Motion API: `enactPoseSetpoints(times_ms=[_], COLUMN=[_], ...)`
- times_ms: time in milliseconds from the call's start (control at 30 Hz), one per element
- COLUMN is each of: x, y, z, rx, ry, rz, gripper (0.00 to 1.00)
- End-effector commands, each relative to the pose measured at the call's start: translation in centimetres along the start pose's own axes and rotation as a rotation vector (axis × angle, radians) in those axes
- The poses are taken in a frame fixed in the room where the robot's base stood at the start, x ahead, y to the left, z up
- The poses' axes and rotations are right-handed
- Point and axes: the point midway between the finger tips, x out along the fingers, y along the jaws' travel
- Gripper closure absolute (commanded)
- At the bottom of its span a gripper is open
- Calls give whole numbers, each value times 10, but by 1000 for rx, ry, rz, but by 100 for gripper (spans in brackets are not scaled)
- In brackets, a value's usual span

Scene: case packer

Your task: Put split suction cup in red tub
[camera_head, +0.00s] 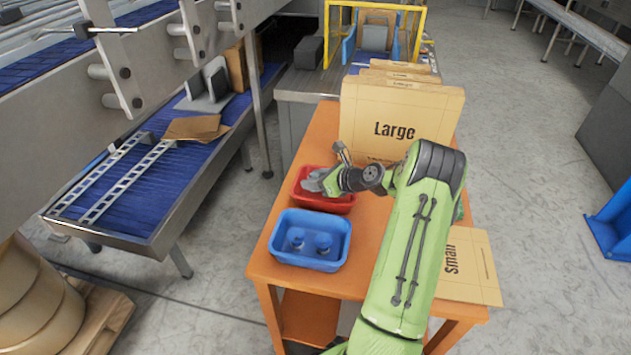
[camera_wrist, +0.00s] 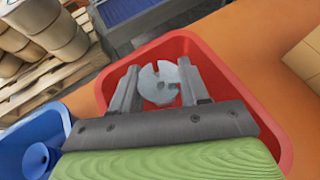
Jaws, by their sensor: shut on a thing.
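The red tub (camera_head: 327,204) stands on the orange table behind the blue tub. It also shows in the wrist view (camera_wrist: 262,112), around and below my gripper. My gripper (camera_wrist: 158,78) is over the red tub and shut on a pale grey round piece with a notch, the split suction cup (camera_wrist: 158,88). The cup sits between the two fingertips, inside the tub's outline in the wrist view. I cannot tell whether it touches the tub's floor. In the head view my gripper (camera_head: 314,183) reaches the left part of the red tub, and the cup is too small to make out.
A blue tub (camera_head: 281,255) with two blue suction cups (camera_head: 323,243) stands in front of the red tub on the orange table (camera_head: 380,222). Large cartons (camera_head: 398,112) stand behind, a small carton (camera_head: 474,268) lies right. A blue conveyor (camera_head: 140,205) runs at the left.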

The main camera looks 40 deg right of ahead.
Motion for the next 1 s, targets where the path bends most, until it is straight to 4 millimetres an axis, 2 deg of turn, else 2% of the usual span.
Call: enactPoseSetpoints(times_ms=[433, 467, 600, 633, 900, 1000], x=[5, 5, 5, 5, 5, 0], y=[0, 0, 0, 0, 0, 0], z=[-10, -10, -10, -10, -9, 0], rx=[0, 0, 1, 1, 0, -2], ry=[0, 1, 1, 1, 0, 0], rz=[-1, -1, -1, -1, 0, -1], gripper=[89, 52, 31, 27, 27, 27])
